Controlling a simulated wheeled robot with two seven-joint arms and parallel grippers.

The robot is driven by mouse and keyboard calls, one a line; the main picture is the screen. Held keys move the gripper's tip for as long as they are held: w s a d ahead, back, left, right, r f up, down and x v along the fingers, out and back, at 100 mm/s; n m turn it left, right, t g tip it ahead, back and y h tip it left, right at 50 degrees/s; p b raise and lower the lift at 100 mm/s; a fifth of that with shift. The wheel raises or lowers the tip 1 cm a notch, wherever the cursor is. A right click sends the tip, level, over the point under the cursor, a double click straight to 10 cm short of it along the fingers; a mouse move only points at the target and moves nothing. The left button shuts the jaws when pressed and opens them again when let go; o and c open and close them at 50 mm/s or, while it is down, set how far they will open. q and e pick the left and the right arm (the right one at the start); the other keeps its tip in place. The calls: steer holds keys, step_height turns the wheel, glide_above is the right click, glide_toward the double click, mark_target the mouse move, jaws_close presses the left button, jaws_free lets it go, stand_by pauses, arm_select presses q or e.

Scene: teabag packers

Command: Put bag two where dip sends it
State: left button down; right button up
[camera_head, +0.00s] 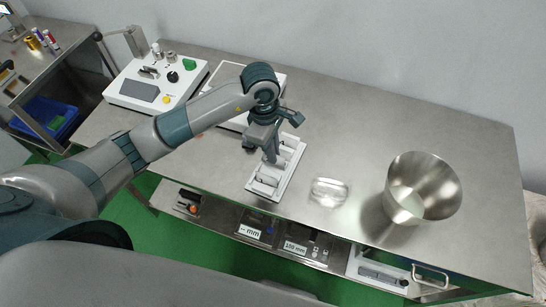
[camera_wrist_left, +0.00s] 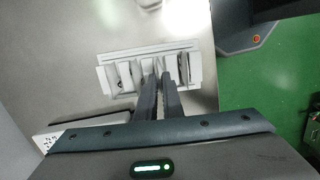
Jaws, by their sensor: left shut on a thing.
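A white slotted rack (camera_head: 292,176) stands on the steel table and holds several small pale bags in a row. It also shows in the left wrist view (camera_wrist_left: 104,78). My left gripper (camera_head: 271,158) points down into the rack, with its fingertips among the middle slots. In the left wrist view the fingers (camera_wrist_left: 160,80) are close together, shut on a pale bag (camera_wrist_left: 159,67) that still seems to be in its slot. The fingers hide most of that bag. I cannot read any number on the bags. My right gripper is out of view.
A clear glass dish (camera_head: 329,192) lies right of the rack. A steel bucket (camera_head: 440,190) stands further right. A white machine (camera_head: 130,98) with a dark screen is at the left; another white unit (camera_head: 226,72) is partly behind my arm. The table's back right is clear.

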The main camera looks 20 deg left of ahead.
arm_select(q)
steer(key=shift+f+p, duration=0.5)
steer(key=shift+f, duration=0.1)
step_height(320, 180, down, 3)
steer(key=shift+r+p, duration=0.2)
steer(key=shift+p, duration=0.3)
steer(key=shift+f, duration=0.1)
steer(key=shift+f, duration=0.2)
steer(key=c, duration=1.9)
jaws_free()
steer(key=shift+r, duration=0.1)
